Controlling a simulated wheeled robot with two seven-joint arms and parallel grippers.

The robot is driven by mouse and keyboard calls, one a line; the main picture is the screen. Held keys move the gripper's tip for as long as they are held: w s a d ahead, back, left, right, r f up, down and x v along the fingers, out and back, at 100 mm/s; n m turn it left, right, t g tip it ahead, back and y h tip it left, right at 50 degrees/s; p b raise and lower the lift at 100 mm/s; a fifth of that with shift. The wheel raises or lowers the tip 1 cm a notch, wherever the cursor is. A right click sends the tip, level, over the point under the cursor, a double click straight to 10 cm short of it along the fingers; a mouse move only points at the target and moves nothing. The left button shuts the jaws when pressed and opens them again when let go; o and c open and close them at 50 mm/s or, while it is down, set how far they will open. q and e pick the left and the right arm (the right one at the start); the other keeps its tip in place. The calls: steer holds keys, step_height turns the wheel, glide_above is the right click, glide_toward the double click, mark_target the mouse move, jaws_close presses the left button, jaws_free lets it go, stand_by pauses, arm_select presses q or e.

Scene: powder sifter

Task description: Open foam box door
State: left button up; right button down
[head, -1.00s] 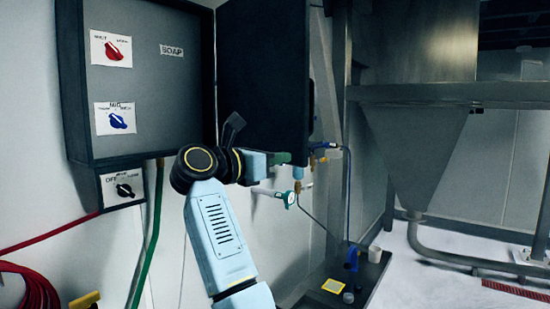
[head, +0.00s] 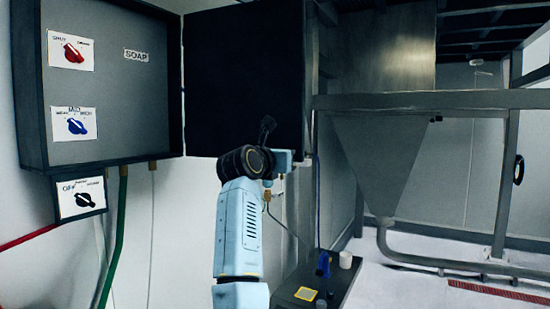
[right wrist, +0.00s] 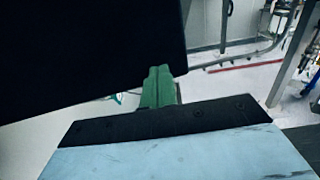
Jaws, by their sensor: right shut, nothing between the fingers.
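The foam box (head: 110,105) is a grey wall cabinet at the upper left of the head view, with a red knob, a blue knob and a SOAP label inside. Its dark door (head: 243,75) is hinged on the right side of the box and stands wide open. My right arm rises in front of the door's lower edge, and its wrist hides the fingers in the head view. In the right wrist view my right gripper (right wrist: 158,85) has green fingers, shut and empty, beside the dark door panel (right wrist: 85,45). Whether they touch it I cannot tell. My left gripper is not in view.
A smaller box with an OFF knob (head: 81,199) sits under the cabinet, with red and green hoses nearby. A metal hopper (head: 380,160) on a frame stands at the right. A dark low stand (head: 290,292) holds small items. The floor at right is mostly clear.

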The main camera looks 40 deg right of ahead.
steer(key=shift+a, duration=0.15)
steer(key=s+b+v, duration=0.2)
steer(key=b+v, duration=0.2)
steer(key=v, duration=0.9)
steer(key=shift+s, duration=0.1)
